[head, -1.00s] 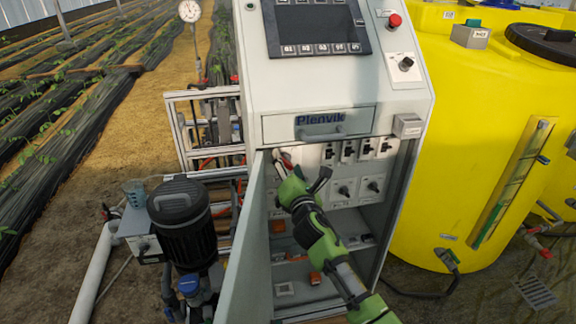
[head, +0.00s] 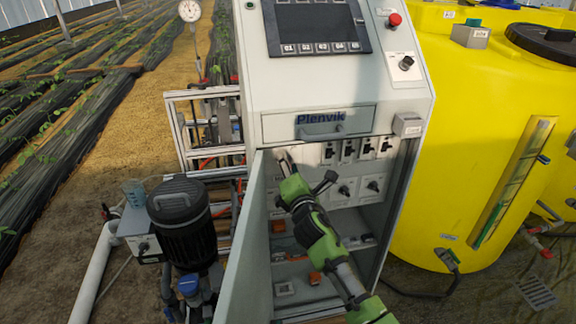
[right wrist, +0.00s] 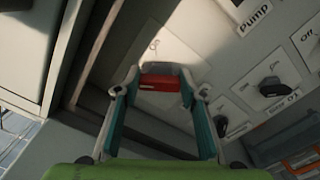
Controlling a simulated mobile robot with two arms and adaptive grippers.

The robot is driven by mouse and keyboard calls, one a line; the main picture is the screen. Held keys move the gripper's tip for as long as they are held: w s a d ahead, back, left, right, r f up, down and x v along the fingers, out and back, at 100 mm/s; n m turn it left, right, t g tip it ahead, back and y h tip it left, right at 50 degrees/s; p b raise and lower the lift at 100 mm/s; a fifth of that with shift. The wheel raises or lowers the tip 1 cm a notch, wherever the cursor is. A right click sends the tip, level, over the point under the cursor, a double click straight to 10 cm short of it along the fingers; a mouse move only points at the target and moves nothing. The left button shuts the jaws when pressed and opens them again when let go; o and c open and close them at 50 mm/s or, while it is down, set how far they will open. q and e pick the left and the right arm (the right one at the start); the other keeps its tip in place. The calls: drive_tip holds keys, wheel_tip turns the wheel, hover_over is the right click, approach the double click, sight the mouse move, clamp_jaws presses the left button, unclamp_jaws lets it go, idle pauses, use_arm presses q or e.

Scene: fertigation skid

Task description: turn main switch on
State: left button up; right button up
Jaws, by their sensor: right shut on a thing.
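The main switch shows in the right wrist view as a red handle (right wrist: 162,84) in front of a pale plate, at the far left of the switch panel inside the open cabinet. My right gripper (right wrist: 161,80) has its fingers on both sides of the red handle and is shut on it. In the head view my right gripper (head: 283,162) reaches into the cabinet's upper left corner and hides the switch. I cannot read the switch's position. My left gripper is not in view.
The open cabinet door (head: 246,245) stands close to the left of my right arm. Breakers (head: 348,150) and black rotary knobs (head: 345,190) sit to the right of the gripper. A drawer (head: 318,124) is above. A black pump motor (head: 181,222) stands left; a yellow tank (head: 470,150) stands right.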

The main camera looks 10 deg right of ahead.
drive_tip(key=shift+f+m+b, duration=0.2)
drive_tip(key=shift+m, duration=2.35)
drive_tip(key=shift+f+m+b, duration=0.15)
drive_tip(key=shift+m+b, duration=0.05)
drive_tip(key=shift+m, duration=2.4)
drive_tip(key=shift+f+m+b, duration=0.2)
drive_tip(key=shift+m, duration=2.35)
drive_tip(key=o, duration=1.1)
drive_tip(key=shift+s, duration=0.1)
drive_tip(key=s, duration=1.2)
drive_tip(key=shift+w+f, duration=0.1)
